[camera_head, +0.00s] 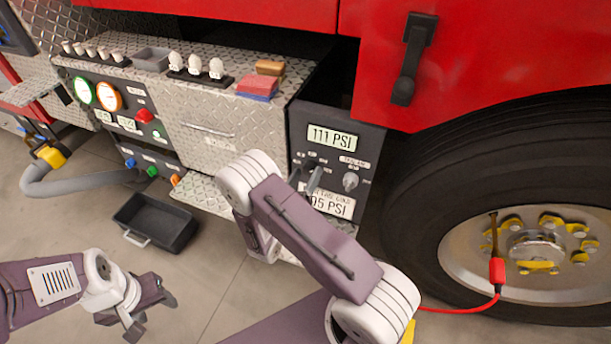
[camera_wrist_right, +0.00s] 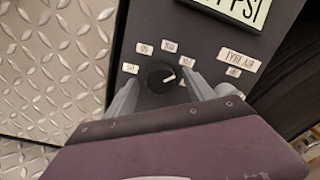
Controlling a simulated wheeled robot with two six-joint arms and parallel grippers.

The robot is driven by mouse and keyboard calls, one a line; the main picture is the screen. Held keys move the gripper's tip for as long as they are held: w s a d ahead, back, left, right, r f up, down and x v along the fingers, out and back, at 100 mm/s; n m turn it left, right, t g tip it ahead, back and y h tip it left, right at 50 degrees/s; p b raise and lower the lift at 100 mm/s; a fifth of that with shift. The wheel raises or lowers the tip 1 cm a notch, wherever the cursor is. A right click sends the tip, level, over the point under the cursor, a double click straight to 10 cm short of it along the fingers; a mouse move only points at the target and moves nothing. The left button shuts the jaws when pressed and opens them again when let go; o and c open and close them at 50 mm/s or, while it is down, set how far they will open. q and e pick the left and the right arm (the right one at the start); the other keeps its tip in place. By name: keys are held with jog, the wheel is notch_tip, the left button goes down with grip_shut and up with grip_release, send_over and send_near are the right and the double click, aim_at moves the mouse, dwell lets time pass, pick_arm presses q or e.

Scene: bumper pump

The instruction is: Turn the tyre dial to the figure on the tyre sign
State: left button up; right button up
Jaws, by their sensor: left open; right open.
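The tyre dial (camera_wrist_right: 160,78) is a black round knob on the dark panel (camera_wrist_right: 140,45), ringed by small white labels too blurred to read surely. Its white pointer mark points right and slightly up in the right wrist view. The tyre sign (camera_head: 338,206) is a white plate low on the panel; it reads "05 PSI" at its end, and my arm hides its left part. My right gripper (camera_wrist_right: 160,92) is open with one finger on either side of the dial; I cannot tell if they touch it. My left gripper (camera_head: 152,312) is open and empty above the floor.
A lit display (camera_head: 332,138) above the dial reads 111 PSI. A grey knob (camera_head: 350,181) sits to the right of my right gripper. The big wheel (camera_head: 540,250) carries a red-ended hose (camera_head: 497,272). A black tray (camera_head: 157,222) lies on the floor.

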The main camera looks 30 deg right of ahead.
jog(key=p+v, duration=0.1)
jog(key=v, duration=0.8)
jog(key=shift+p, duration=0.3)
